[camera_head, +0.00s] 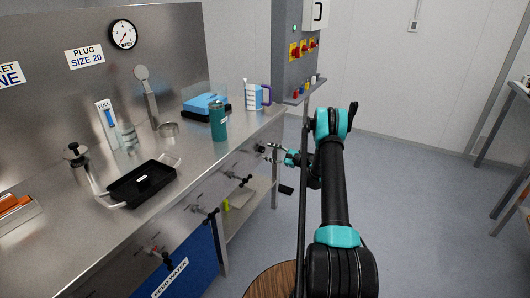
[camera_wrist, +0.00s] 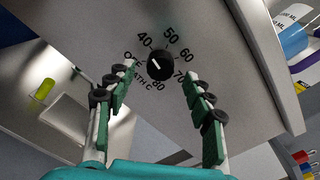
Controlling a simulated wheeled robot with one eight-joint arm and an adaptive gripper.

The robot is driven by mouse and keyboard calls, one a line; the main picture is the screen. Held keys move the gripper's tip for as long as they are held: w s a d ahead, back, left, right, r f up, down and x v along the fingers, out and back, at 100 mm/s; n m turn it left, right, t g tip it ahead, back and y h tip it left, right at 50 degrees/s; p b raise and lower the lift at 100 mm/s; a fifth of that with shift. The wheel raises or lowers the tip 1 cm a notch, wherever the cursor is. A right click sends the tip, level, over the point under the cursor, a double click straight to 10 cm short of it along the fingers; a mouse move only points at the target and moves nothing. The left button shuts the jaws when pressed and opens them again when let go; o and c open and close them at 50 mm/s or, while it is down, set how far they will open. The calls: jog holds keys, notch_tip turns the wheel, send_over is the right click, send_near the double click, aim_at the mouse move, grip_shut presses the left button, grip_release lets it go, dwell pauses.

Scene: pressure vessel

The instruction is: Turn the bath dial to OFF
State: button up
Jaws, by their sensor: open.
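The bath dial (camera_wrist: 160,67) is a round black knob on the bench's steel front panel, with OFF and the numbers 40 to 80 printed around it. Its white line points to the upper left in the wrist view, roughly between OFF and 40; I cannot tell the exact setting. My gripper (camera_wrist: 158,76) is open, its two green-padded fingers to the left and right of the dial, with visible gaps and no clear contact. In the head view, my gripper (camera_head: 277,154) is at the bench's far front, by the small dark dial (camera_head: 261,148).
The steel benchtop (camera_head: 205,150) holds a green cup (camera_head: 218,121), a jug (camera_head: 254,95) and a black tray (camera_head: 143,183). Black-handled valves (camera_head: 238,179) stick out from the front panel. A grey column (camera_head: 293,45) stands behind. Floor to the right is open.

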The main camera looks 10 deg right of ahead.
aim_at(262, 150)
jog(key=shift+x, duration=1.45)
jog(key=c, duration=1.2)
jog(key=shift+o, duration=0.2)
jog(key=shift+n, duration=0.3)
jog(key=n, duration=0.4)
jog(key=shift+n, duration=0.3)
jog(key=n, duration=0.5)
jog(key=shift+n, duration=0.4)
